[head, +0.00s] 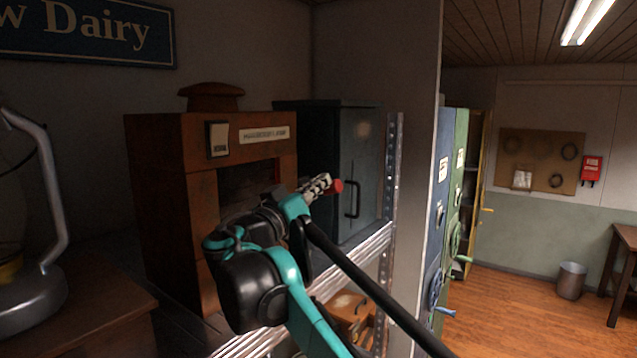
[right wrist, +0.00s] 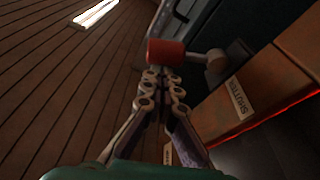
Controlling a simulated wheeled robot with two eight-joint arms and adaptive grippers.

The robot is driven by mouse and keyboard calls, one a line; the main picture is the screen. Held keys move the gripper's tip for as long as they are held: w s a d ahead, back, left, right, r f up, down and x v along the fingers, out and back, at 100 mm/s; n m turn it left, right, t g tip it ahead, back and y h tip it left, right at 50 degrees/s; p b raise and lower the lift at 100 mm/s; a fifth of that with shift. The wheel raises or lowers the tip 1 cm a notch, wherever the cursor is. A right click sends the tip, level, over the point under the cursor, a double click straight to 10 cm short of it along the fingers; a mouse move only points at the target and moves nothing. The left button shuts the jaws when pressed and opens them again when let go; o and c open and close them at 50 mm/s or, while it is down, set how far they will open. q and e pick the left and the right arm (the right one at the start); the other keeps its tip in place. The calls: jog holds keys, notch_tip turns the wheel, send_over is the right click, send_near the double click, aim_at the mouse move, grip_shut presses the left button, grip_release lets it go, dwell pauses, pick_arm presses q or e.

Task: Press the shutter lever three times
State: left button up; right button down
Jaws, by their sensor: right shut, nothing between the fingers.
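The shutter lever shows as a red grip (head: 338,185) at the right side of a brown wooden cabinet (head: 160,190) in the head view. In the right wrist view the red grip (right wrist: 165,52) is joined by a grey rod to a pivot, near a pale "SHUTTER" label (right wrist: 238,97). My right gripper (head: 324,182) is shut and empty, its tips right at the grip. In the right wrist view the closed fingertips (right wrist: 160,74) lie just below the grip; I cannot tell whether they touch. My arm hides part of the cabinet front. My left gripper is not in view.
A dark blue-grey cabinet (head: 366,165) stands right of the wooden one on a metal shelf (head: 376,243). A curved metal-tube object (head: 45,200) stands at the left. Blue (head: 440,200) and green doors are further right, with open wooden floor (head: 520,310) beyond.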

jog(key=m, duration=0.1)
jog(key=f+m+h, duration=0.1)
jog(key=m, duration=0.2)
jog(key=shift+s+d+f+g, duration=0.25)
jog(key=shift+d+f+g, duration=0.05)
jog(key=shift+d+f, duration=0.1)
notch_tip(320, 180, down, 3)
jog(key=m+g+h, duration=0.1)
jog(key=m, duration=0.3)
jog(key=shift+s+r+m, duration=0.1)
jog(key=shift+m, duration=0.3)
